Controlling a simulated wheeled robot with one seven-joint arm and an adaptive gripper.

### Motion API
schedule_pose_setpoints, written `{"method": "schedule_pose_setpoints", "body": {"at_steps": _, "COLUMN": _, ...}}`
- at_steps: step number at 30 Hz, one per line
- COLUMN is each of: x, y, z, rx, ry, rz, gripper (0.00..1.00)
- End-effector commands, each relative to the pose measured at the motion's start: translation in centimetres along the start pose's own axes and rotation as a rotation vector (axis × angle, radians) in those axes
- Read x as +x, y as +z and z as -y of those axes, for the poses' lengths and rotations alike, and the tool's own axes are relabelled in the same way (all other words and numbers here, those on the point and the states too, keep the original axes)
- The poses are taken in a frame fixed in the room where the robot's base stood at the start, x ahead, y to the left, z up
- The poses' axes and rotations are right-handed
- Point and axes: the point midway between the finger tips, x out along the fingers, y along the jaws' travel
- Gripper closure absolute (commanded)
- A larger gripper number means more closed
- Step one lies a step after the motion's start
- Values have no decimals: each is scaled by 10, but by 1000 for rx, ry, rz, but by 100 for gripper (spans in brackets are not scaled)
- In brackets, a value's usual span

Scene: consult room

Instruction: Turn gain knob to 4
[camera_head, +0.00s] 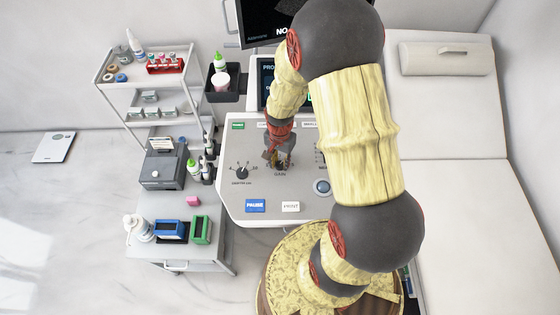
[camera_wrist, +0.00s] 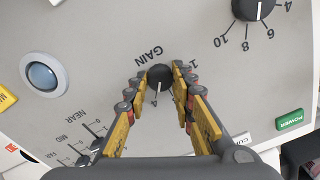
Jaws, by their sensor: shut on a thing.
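The gain knob (camera_wrist: 159,76) is a round black knob on the light grey control panel (camera_head: 232,205), with the word GAIN printed beside it. In the wrist view its white pointer mark faces down the picture, roughly towards a printed 4; the exact setting is hard to read. My gripper (camera_wrist: 159,80) is shut on the knob, with one yellow-and-dark finger on each side. In the head view my gripper (camera_head: 279,160) reaches down onto the panel just above the GAIN label, and hides most of the knob.
A larger black dial (camera_head: 242,172) lies left of the gain knob. A blue round button (camera_head: 322,187), a blue PAUSE key (camera_head: 255,205) and a white PRINT key (camera_head: 290,206) are nearby. Small sliders (camera_wrist: 90,136) and a green POWER key (camera_wrist: 290,120) show in the wrist view.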

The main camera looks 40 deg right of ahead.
Motion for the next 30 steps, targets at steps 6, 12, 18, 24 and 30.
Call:
{"method": "schedule_pose_setpoints", "body": {"at_steps": 6, "x": 0, "y": 0, "z": 0, "rx": 44, "ry": -1, "rz": -1, "gripper": 100}}
{"method": "schedule_pose_setpoints", "body": {"at_steps": 12, "x": 0, "y": 0, "z": 0, "rx": 54, "ry": -1, "rz": -1, "gripper": 100}}
{"method": "schedule_pose_setpoints", "body": {"at_steps": 18, "x": 0, "y": 0, "z": 1, "rx": 53, "ry": -1, "rz": -1, "gripper": 100}}
{"method": "schedule_pose_setpoints", "body": {"at_steps": 24, "x": 0, "y": 0, "z": 0, "rx": 53, "ry": -1, "rz": -1, "gripper": 67}}
{"method": "schedule_pose_setpoints", "body": {"at_steps": 30, "x": 0, "y": 0, "z": 0, "rx": 53, "ry": -1, "rz": 0, "gripper": 57}}
